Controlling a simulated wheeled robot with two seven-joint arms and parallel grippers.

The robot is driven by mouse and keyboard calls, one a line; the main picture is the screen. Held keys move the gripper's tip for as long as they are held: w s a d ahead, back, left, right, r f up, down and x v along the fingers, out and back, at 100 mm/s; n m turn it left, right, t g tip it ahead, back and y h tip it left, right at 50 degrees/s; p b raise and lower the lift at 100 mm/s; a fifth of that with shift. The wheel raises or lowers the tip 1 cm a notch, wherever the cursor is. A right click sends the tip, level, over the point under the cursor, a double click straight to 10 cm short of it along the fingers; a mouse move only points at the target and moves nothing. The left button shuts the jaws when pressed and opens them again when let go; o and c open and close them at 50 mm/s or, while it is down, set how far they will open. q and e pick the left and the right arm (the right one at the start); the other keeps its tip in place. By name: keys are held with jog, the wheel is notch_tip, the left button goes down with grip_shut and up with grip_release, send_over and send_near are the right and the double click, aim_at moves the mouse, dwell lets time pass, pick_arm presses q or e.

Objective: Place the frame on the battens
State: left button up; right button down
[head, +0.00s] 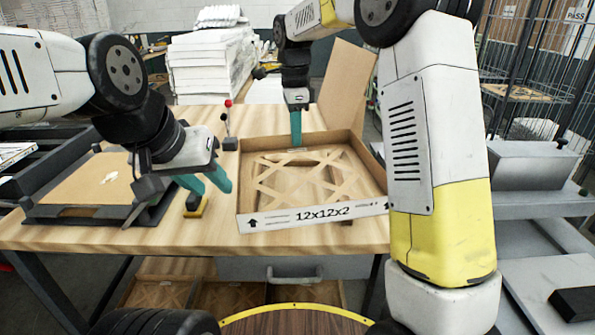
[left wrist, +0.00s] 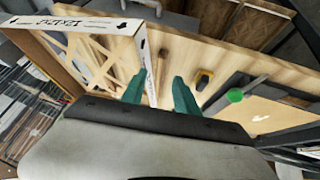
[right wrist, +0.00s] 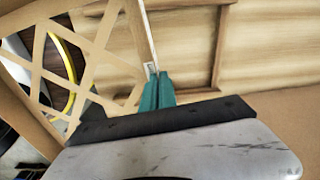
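The frame (head: 313,214) is a shallow cardboard tray marked 12x12x2, with a lattice across it. In the head view it is over the front middle of the table. My right gripper (head: 296,128) is at its far wall; in the right wrist view the fingers (right wrist: 157,90) are closed together on that wall (right wrist: 141,32). My left gripper (head: 206,184) is open and empty, just left of the frame; in the left wrist view the frame (left wrist: 95,22) is beside its fingers. A narrow wooden strip (right wrist: 219,48), apparently a batten, lies on the table; other battens are mostly hidden.
The wooden table (head: 60,233) has a black fixture with a cardboard sheet (head: 85,184) at left. A yellow-and-black block (head: 195,207) and a red-knobbed lever (head: 228,112) stand left of the frame. A cardboard panel (head: 346,88) stands behind.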

aim_at(254, 166)
jog(key=s+a+n, duration=0.2)
jog(key=a+n, duration=0.2)
jog(key=s+a+f+n, duration=0.1)
jog(key=s+a+n, duration=0.2)
jog(key=a+n, duration=0.1)
jog(key=s+a+f+n, duration=0.1)
jog(key=s+a+n, duration=0.1)
jog(key=a+n, duration=0.2)
jog(key=shift+s+a+f, duration=0.15)
jog(key=shift+s+a, duration=0.2)
jog(key=shift+a, duration=0.2)
jog(key=s+a+f+n, duration=0.3)
jog(key=s+a+n, duration=0.6)
jog(key=s+n, duration=0.3)
jog(key=shift+n, duration=0.7)
jog(key=w+d, duration=0.3)
jog(key=d, duration=0.1)
jog(key=w+d, duration=0.4)
jog(key=w+d+f, duration=0.1)
jog(key=w+d, duration=0.2)
jog(key=d, duration=0.1)
jog(key=shift+w, duration=0.25)
jog(key=shift+f, duration=1.9)
jog(key=c, duration=1.7)
grip_release()
jog(key=shift+w, duration=0.1)
